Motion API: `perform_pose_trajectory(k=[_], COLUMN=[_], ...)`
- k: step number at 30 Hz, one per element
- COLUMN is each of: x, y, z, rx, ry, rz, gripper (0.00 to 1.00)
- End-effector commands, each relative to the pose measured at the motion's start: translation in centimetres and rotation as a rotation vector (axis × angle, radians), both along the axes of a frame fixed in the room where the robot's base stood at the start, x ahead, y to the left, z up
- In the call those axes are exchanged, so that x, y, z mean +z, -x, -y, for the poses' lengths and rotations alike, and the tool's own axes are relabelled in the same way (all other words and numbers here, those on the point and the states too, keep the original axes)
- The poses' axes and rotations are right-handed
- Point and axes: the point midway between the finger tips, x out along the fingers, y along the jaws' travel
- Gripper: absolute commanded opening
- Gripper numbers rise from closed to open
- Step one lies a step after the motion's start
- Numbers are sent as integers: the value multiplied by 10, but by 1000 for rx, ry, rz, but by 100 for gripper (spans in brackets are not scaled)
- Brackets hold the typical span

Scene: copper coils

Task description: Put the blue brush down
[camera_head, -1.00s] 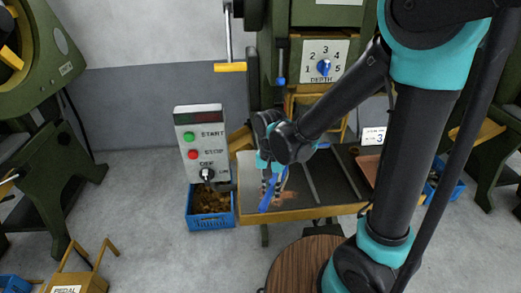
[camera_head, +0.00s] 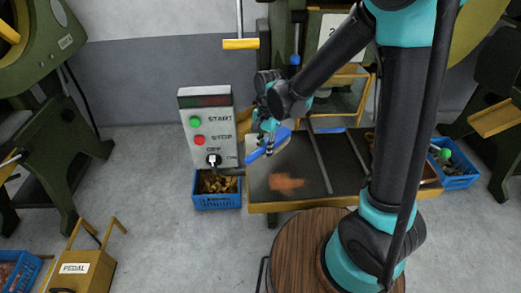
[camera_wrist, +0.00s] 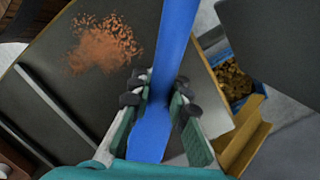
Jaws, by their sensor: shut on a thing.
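The blue brush (camera_head: 266,147) is held at a slant over the left part of the dark machine table (camera_head: 338,187). My gripper (camera_head: 268,124) is shut around it. In the wrist view, the brush (camera_wrist: 174,42) runs between the two fingers of my gripper (camera_wrist: 156,92). The brush's far end runs out of the wrist view at the top. I cannot tell whether the brush touches the table.
Reddish-brown copper dust (camera_head: 287,184) lies on the table. A control box (camera_head: 207,128) stands at the table's left, above a blue crate (camera_head: 217,200) of copper scraps. Another blue crate (camera_head: 454,168) stands at the right. The table's middle looks clear.

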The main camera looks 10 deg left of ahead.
Motion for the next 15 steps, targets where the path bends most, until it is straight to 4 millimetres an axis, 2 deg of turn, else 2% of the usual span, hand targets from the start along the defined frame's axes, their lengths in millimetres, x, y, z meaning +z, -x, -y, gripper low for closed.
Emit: perform_pose_trajectory(k=[3, 13, 15], x=[0, 0, -13], y=[-17, -39, -37], z=[-10, -23, -23], rx=[-1, -1, 0], ry=[0, 0, 0], rz=[0, 0, 0], gripper=[0, 0, 0])
